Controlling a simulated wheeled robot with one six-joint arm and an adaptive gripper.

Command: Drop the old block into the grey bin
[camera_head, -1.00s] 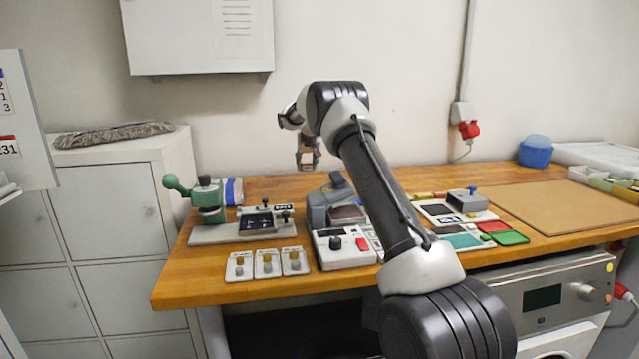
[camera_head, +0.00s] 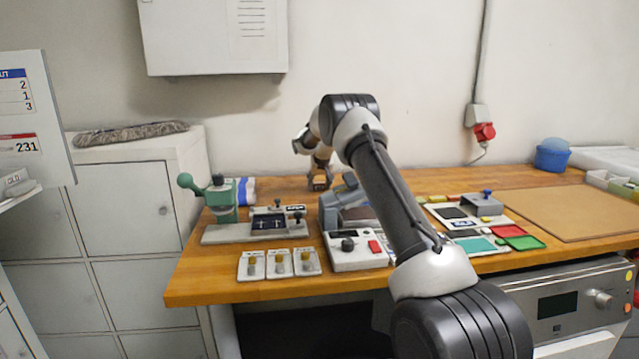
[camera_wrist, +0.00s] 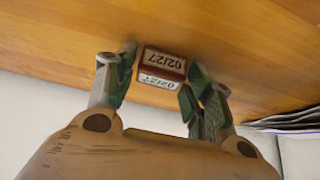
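A small dark red block (camera_wrist: 164,64) with white labels reading "02/27" shows between my fingers in the wrist view. It is on or very near the wooden top; I cannot tell which. My gripper (camera_wrist: 162,72) is open, with one green-padded finger on each side of the block and what look like narrow gaps. In the head view my gripper (camera_head: 320,181) is low over the back of the bench. I cannot make out a grey bin for certain. A pale grey thing (camera_head: 17,181), apparently lettered "OLD", is on a ledge at the left edge.
On the bench (camera_head: 222,284) a green lever press (camera_head: 221,200) stands left of my gripper, and a grey device (camera_head: 335,205) is close in front. Three small cards with knobs (camera_head: 280,263) lie at the front edge. A brown board (camera_head: 575,212) is at the right.

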